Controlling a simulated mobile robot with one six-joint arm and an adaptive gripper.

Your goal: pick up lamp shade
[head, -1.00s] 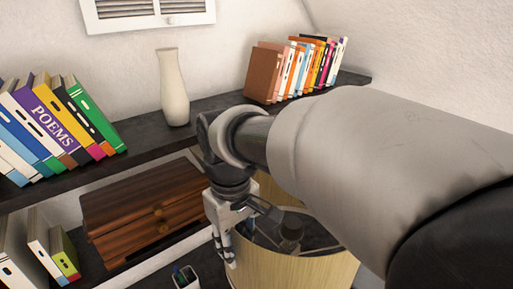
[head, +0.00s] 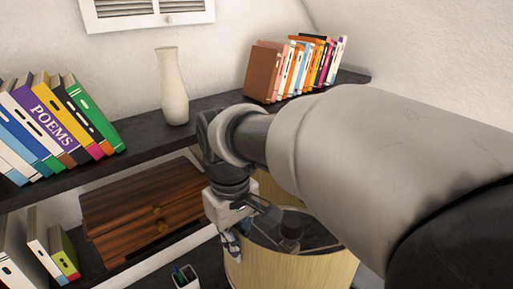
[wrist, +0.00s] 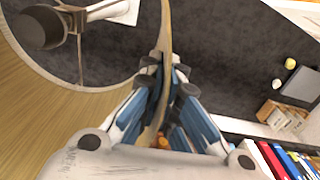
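The lamp shade (head: 290,270) is a light wood-toned, open-topped drum at the lower middle of the head view, partly hidden behind my arm. In the wrist view its curved wall (wrist: 70,112) fills the left side, and its thin rim runs up between my fingers. My gripper (head: 232,246) points down at the shade's left edge. In the wrist view my gripper (wrist: 166,75) has one finger on each side of the wall, with the tips drawn in close against it. A dark lamp fitting (wrist: 40,27) shows inside the shade.
A dark shelf (head: 140,140) behind holds a pale vase (head: 172,88), leaning books (head: 55,125) and more books (head: 295,70). A wooden drawer box (head: 145,210) and a pen cup (head: 186,278) stand left of the shade. My arm crosses the right side.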

